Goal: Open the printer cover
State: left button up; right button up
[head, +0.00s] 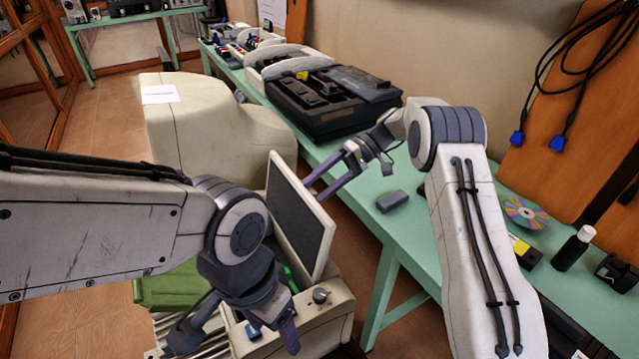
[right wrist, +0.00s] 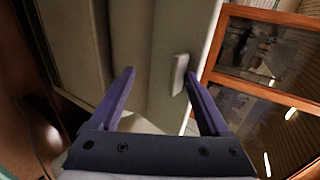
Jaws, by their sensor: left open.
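A beige machine (head: 325,315) with a dark knob stands at the bottom of the head view. A flat panel (head: 300,220) with a beige frame and dark grey face stands tilted up from it; I cannot tell for sure whether it is the printer cover. My left gripper (head: 236,338) is open, low over the machine in front of the panel. My right gripper (head: 314,190) is open, with its fingertips by the panel's upper right edge. In the right wrist view, a small pale handle (right wrist: 180,75) on a beige surface shows between its fingers, close to the right finger. Contact cannot be told.
A large rounded beige body (head: 215,130) with a white sheet on top stands behind the panel. A green table (head: 400,235) along the wall holds a black machine (head: 330,100), a grey block (head: 392,201), a disc (head: 526,213) and a black bottle (head: 573,250). Something green (head: 170,288) lies below my left arm.

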jog(key=shift+s+d+f, duration=0.1)
jog(key=shift+d+f, duration=0.05)
jog(key=shift+f, duration=0.4)
jog(key=r+p+v, duration=0.1)
jog(key=v, duration=1)
jog(key=shift+a+p, duration=0.25)
jog(key=shift+p, duration=0.1)
